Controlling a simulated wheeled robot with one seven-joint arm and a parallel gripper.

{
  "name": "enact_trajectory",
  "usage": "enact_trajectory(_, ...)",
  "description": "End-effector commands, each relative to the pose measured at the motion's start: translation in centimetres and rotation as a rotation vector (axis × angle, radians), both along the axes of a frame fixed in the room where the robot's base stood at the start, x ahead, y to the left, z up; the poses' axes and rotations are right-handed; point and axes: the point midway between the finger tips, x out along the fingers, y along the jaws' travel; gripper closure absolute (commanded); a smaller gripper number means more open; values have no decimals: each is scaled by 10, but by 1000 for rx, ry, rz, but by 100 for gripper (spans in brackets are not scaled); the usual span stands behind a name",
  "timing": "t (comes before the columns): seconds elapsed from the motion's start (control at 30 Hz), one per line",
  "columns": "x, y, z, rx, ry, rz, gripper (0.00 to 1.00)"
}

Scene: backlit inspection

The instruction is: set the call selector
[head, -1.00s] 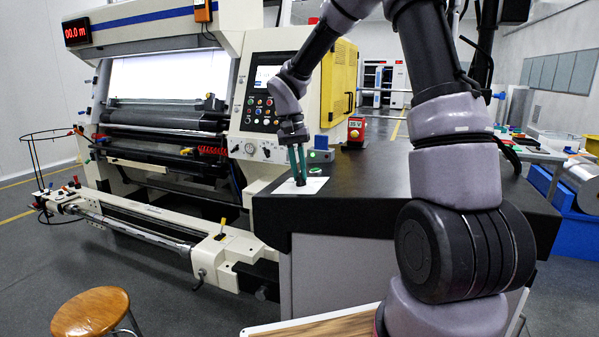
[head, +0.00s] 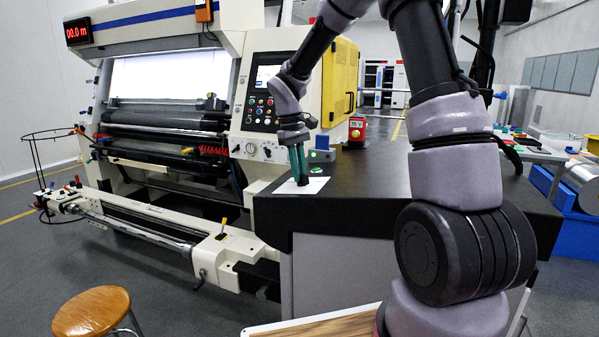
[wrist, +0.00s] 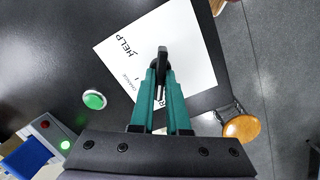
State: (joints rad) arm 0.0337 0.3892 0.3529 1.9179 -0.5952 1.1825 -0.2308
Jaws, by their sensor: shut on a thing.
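The call selector is a black knob (wrist: 162,60) on a white card (wrist: 112,52) marked HELP and CHANGE, with a third label mostly hidden behind my fingers. My gripper (wrist: 161,76) has green fingers shut on the knob. A short white line shows on the knob between the fingers; which label it points to I cannot tell. In the head view my gripper (head: 302,181) points down onto the white card (head: 317,186) at the left end of the dark worktop, and the knob is hard to make out there.
The dark worktop (head: 370,190) is clear to the right. A wooden stool (head: 92,312) stands at lower left.

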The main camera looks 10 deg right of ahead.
Motion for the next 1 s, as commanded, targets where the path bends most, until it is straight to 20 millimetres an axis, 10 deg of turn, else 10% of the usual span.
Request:
enact_trajectory(0.67, 1, 0, 1, 6, 4, 62, 100)
enact_trajectory(0.7, 1, 0, 1, 6, 4, 62, 75)
enact_trajectory(0.77, 1, 0, 1, 6, 5, 62, 56)
enact_trajectory(1.0, 0, 0, 1, 6, 6, 60, 56)
